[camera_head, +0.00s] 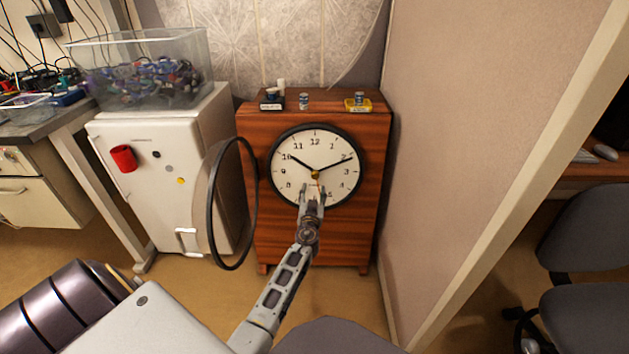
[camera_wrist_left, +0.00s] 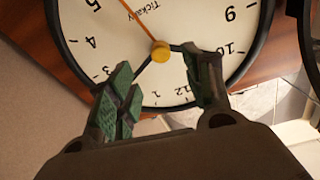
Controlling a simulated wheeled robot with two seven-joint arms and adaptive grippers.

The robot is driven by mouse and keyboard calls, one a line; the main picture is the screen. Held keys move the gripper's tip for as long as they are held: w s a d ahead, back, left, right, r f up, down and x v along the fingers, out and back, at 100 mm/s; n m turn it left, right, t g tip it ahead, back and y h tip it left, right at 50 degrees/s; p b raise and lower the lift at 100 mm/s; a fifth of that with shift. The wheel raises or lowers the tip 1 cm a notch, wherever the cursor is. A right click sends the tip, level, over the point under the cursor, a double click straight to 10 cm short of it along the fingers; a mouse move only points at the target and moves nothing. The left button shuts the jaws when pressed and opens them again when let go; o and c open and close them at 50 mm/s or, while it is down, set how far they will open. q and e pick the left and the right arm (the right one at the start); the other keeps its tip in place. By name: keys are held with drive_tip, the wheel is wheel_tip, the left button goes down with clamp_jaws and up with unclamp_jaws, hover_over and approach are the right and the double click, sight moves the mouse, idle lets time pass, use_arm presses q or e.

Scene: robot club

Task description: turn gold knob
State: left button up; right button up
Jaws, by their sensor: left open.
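The gold knob (camera_head: 315,174) sits at the centre of a white clock face (camera_head: 335,183) with black hands, on the front of a wooden cabinet. It also shows in the left wrist view as a round gold knob (camera_wrist_left: 161,51). My left gripper (camera_head: 313,190) is in front of the lower part of the clock face, just below the knob in the head view. Its two fingers are apart in the left wrist view (camera_wrist_left: 160,85), with the knob beyond and between the fingertips. I cannot tell whether they touch it. My right gripper is out of view.
The clock's round glass cover (camera_head: 211,205) hangs open on the left. A white fridge (camera_head: 150,205) with a clear bin (camera_head: 95,55) on top stands further left. Small items, including a yellow box (camera_head: 357,106), are on the wooden cabinet (camera_head: 265,215). A partition wall (camera_head: 460,110) is close on the right.

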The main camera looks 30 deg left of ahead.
sight(315, 177)
use_arm(q)
drive_tip(key=shift+b+x, duration=0.3)
drive_tip(key=shift+x, duration=3.9)
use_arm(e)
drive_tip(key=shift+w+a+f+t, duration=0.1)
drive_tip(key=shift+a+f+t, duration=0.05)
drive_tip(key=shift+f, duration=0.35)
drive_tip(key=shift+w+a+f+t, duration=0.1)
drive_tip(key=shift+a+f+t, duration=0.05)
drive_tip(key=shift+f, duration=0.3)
use_arm(q)
drive_tip(key=c, duration=1)
